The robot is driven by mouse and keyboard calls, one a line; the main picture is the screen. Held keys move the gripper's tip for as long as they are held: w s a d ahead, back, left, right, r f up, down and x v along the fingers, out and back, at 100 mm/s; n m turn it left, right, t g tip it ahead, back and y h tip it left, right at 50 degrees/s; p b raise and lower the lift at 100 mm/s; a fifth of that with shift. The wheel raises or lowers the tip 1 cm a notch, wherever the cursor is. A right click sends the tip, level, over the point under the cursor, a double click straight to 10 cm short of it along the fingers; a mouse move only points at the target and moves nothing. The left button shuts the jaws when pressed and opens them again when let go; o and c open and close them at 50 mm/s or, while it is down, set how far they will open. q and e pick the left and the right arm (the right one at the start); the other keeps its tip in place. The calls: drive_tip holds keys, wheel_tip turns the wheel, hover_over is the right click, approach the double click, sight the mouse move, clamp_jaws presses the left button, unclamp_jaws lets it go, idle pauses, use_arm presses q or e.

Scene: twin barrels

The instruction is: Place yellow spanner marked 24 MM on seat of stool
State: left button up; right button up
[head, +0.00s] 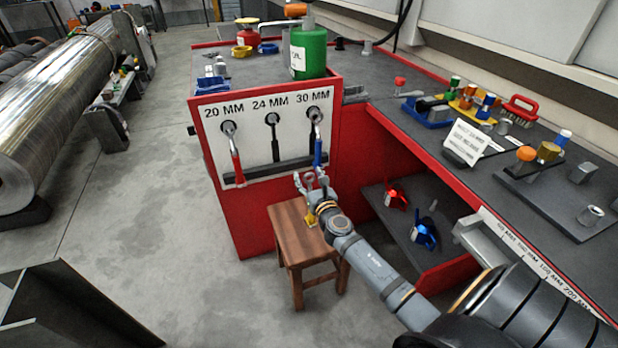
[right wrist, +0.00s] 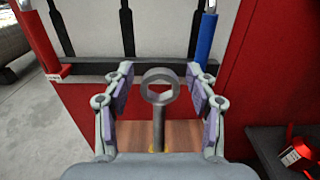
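The wooden stool (head: 288,230) stands in front of the red cabinet; my right arm hides part of its seat. My right gripper (head: 310,181) is at the seat's far edge with its fingers apart. In the right wrist view, the spanner's grey ring (right wrist: 160,84) and shaft lie between the spread fingers, with clear gaps either side. A bit of its yellow grip (head: 311,218) shows beside the gripper over the seat. I cannot tell whether the spanner touches the seat, and its marking is hidden. My left gripper is not in view.
The white rack panel (head: 260,155) carries a red-handled spanner (head: 236,160) and a blue-handled spanner (head: 317,145); the 24 MM place shows only a black outline. A red-edged workbench (head: 450,185) with a lower shelf stands right. Floor left of the stool is clear.

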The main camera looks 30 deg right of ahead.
drive_tip(key=shift+r, duration=0.15)
drive_tip(key=shift+s, duration=0.3)
drive_tip(key=v, duration=1.1)
drive_tip(key=s+f+m+g+h, duration=0.2)
drive_tip(key=s+f+m+g, duration=0.75)
drive_tip(key=m, duration=1.05)
drive_tip(key=s+a+f+m+g+y, duration=0.5)
drive_tip(key=s+a+f+m+y, duration=0.2)
drive_tip(key=s+a+m, duration=0.5)
wheel_tip(320, 180, down, 2)
drive_tip(key=shift+a+f+m, duration=0.2)
drive_tip(key=shift+a+m, duration=0.1)
drive_tip(key=shift+a, duration=0.35)
drive_tip(key=shift+p, duration=0.35)
